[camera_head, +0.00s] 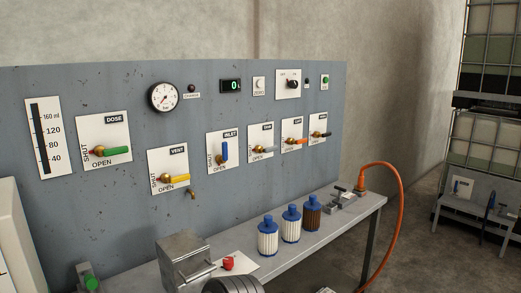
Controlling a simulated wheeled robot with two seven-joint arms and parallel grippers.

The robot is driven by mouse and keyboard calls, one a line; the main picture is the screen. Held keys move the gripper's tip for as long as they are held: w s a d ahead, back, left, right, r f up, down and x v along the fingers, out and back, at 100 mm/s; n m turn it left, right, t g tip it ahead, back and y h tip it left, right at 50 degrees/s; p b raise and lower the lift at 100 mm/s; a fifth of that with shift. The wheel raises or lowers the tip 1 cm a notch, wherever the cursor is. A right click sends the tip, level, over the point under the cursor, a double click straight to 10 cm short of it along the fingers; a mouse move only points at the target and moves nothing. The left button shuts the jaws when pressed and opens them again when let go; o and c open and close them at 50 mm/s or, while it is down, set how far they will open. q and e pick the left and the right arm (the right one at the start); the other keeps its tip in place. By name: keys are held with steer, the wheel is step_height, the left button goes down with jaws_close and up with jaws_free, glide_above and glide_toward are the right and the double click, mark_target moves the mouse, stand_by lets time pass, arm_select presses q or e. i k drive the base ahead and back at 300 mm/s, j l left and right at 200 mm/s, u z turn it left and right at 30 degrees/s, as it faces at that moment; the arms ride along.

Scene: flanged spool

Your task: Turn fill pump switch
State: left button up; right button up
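A white plate with a small dark rotary knob (292,84) is at the upper right of the grey panel (215,110). Small lettering, seemingly OFF and ON, stands above the knob. It is the likely fill pump switch, but I cannot read a pump label. The knob's exact angle is too small to tell. A small dark indicator (307,81) and a plate with a green button (325,82) are to its right. Neither of my grippers is in view, and nothing covers the switch.
Several lever valves are below, including the blue INLET lever (224,152). A bench (330,226) in front holds three blue-capped filters (290,224), a metal box (183,262) and a red knob (228,263). An orange hose (401,205) arches off its right end.

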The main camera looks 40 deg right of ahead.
mark_target(293, 84)
steer(key=z, duration=1.75)
